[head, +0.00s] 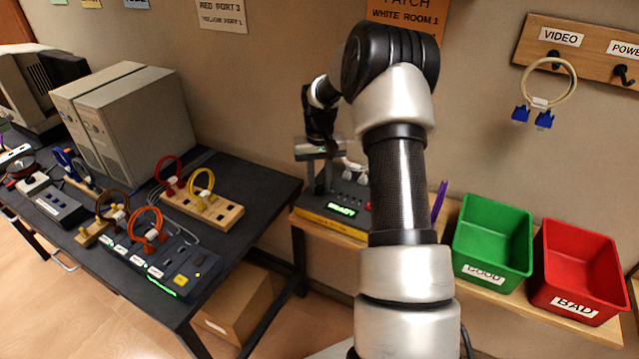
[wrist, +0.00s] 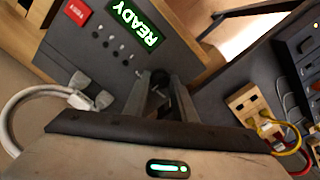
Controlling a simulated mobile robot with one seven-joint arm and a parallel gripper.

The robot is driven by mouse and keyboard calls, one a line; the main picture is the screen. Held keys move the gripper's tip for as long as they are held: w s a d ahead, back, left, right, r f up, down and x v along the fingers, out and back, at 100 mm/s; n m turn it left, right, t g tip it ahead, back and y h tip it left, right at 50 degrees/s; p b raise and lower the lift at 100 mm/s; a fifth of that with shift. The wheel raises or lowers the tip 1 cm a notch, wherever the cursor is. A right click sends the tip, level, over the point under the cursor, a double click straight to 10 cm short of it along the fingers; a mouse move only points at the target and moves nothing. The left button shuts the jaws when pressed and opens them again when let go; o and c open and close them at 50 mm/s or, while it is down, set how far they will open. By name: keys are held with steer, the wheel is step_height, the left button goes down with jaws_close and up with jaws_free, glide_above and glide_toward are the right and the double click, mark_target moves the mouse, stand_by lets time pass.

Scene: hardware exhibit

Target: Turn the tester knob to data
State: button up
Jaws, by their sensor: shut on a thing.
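The tester (head: 327,196) is a dark box with a lit green READY display (head: 342,210), standing on a shelf behind my arm. In the wrist view the display (wrist: 135,25) reads READY on the sloped panel (wrist: 110,70). The small dark round tester knob (wrist: 160,77) sits at the panel's edge, between the fingertips. My gripper (wrist: 158,88) is shut on the knob, its fingers partly covering it. In the head view my gripper (head: 318,150) is over the tester, and the knob cannot be made out. The knob's setting and labels are not readable.
A white cable (wrist: 30,95) with grey plugs lies beside the tester panel. A red button (wrist: 76,12) is on the panel. A green GOOD bin (head: 490,245) and red BAD bin (head: 578,270) stand to the right. A dark table (head: 255,185) with colored cables is at left.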

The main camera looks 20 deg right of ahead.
mark_target(319, 186)
steer(key=m+b, duration=0.1)
steer(key=m, duration=0.4)
steer(key=shift+b, duration=0.3)
steer(key=m, duration=0.4)
steer(key=shift+m, duration=0.4)
steer(key=shift+r, duration=0.1)
steer(key=o, duration=1)
steer(key=shift+o, duration=0.2)
step_height(319, 186, up, 17)
steer(key=shift+r, duration=0.15)
steer(key=shift+r, duration=0.1)
